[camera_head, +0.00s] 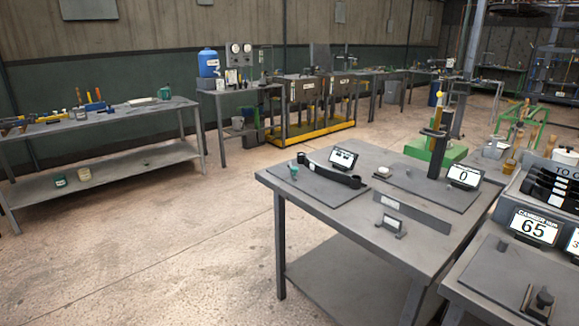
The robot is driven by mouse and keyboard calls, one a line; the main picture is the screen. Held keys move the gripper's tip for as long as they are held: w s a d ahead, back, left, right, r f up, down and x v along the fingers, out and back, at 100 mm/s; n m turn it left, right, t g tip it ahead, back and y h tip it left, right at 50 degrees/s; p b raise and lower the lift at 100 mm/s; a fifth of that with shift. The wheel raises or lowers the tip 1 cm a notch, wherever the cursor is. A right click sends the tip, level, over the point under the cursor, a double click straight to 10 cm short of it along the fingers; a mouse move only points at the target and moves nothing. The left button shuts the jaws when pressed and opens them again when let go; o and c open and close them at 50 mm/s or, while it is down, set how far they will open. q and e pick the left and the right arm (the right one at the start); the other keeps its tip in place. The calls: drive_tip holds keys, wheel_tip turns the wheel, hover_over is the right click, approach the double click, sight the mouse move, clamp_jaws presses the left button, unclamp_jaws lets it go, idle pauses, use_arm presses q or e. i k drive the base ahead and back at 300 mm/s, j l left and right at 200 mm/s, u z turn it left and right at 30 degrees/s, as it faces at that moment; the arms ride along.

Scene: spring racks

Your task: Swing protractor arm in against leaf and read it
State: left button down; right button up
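A dark curved leaf (335,175) lies on a dark plate at the left of the grey table. A small display (343,158) stands just behind it; its text is too small to read. A teal-topped piece (293,170) stands on the plate near the leaf's left end. I cannot make out for sure which part is the protractor arm, or whether it touches the leaf. A second display (463,176) on the right plate reads 0, beside a dark upright post (438,155). Neither of my grippers is in view.
A flat grey bar (412,213) and a small bracket (391,226) are at the grey table's (380,256) front. At right, a bench holds a display (534,227) reading 65 and a rack of dark leaves (553,185). The floor (150,260) at left is clear.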

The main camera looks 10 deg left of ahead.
sight(294, 169)
drive_tip(key=i+j+z, duration=0.35)
drive_tip(key=i+j, duration=0.3)
drive_tip(key=i, duration=0.15)
